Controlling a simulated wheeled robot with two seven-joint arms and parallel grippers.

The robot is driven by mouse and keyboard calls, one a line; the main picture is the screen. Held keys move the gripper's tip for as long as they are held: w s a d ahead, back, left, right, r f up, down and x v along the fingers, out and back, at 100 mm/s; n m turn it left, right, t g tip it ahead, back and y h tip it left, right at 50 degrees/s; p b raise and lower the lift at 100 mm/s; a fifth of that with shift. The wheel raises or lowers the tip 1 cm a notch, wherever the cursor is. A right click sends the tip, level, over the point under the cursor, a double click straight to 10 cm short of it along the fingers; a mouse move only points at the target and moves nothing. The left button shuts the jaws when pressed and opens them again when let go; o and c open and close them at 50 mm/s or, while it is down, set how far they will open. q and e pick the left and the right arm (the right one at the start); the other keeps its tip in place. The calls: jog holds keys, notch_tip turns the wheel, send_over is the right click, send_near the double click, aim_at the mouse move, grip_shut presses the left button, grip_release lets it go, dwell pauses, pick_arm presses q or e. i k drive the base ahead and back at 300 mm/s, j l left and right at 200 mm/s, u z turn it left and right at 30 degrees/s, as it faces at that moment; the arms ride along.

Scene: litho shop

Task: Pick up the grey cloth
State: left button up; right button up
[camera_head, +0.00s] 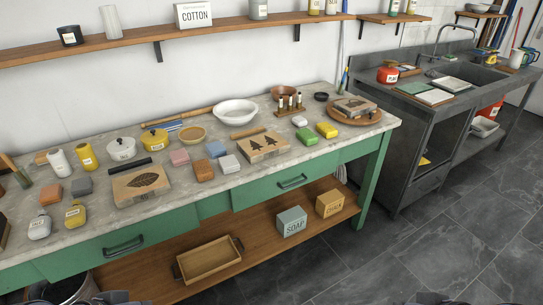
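A small grey folded piece (81,185), which looks like the grey cloth, lies on the left part of the worktop of the green table (335,155). An orange-brown piece (50,195) lies to its left, a yellow bottle (75,214) stands in front of it, and a printing block with a leaf (141,185) lies to its right. Nothing covers the grey piece. Only dark parts of my own body show at the bottom edge. No gripper fingers are visible, and nothing of mine is near the grey piece.
Small bottles (59,163), pots (121,148), coloured pieces (203,170) and a white bowl (235,112) crowd the worktop. A lower shelf holds a wooden tray (209,260) and boxes (292,222). A dark sink unit (425,140) stands at the right. The floor (440,240) there is clear.

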aim_at(83, 186)
jog(key=u, duration=1.45)
